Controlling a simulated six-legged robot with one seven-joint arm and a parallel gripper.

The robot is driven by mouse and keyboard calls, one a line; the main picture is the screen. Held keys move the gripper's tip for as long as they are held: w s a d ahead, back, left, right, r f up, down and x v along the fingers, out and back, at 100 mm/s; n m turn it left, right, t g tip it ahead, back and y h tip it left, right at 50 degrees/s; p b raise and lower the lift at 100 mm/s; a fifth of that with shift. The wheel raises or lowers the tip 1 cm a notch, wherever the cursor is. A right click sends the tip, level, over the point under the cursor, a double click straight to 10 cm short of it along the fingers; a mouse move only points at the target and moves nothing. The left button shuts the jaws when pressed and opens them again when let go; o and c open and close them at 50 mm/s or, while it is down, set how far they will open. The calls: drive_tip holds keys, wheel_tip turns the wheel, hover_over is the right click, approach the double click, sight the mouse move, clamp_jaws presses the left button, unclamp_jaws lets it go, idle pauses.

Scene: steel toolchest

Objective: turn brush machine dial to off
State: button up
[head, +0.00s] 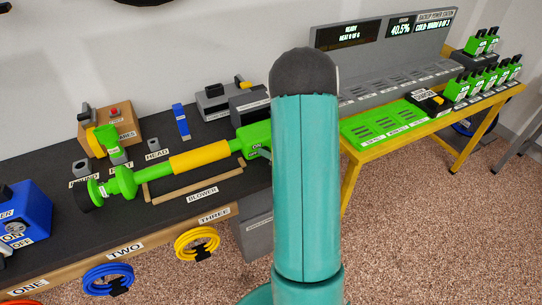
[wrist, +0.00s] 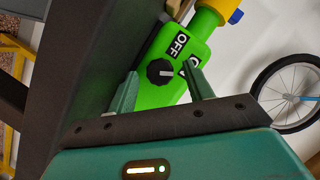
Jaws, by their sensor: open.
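A long green machine with a yellow grip (head: 200,159) lies on the dark bench in the head view, behind a BLOWER label; I take it for the brush machine. In the wrist view its green end (wrist: 158,95) carries a round black dial (wrist: 159,72). The dial's white mark points right in the picture. An OFF label (wrist: 179,44) is above it; a second label (wrist: 194,61), starting with O, is partly hidden by the right finger. My gripper (wrist: 161,70) is open, its fingers on either side of the dial in the picture. Contact cannot be told. My arm hides the gripper in the head view.
A blue box (head: 25,212) with its own ON/OFF dial stands at the far left. Grey boxes (head: 214,102) sit behind the machine. A yellow table (head: 369,154) with a charging station is at right. A bicycle wheel (wrist: 290,92) shows in the wrist view.

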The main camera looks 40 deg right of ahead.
drive_tip(key=shift+w, duration=0.1)
drive_tip(key=c, duration=1)
drive_tip(key=n, duration=0.1)
drive_tip(key=n+g+h, duration=0.1)
drive_tip(key=n+h, duration=0.1)
drive_tip(key=n, duration=0.1)
drive_tip(key=shift+w+a+r, duration=0.1)
drive_tip(key=shift+a+r, duration=0.05)
drive_tip(key=shift+a, duration=0.1)
drive_tip(key=n+g+h, duration=0.1)
drive_tip(key=n+h, duration=0.2)
drive_tip(key=n, duration=0.1)
drive_tip(key=shift+a, duration=0.15)
idle(0.4)
drive_tip(key=o, duration=1)
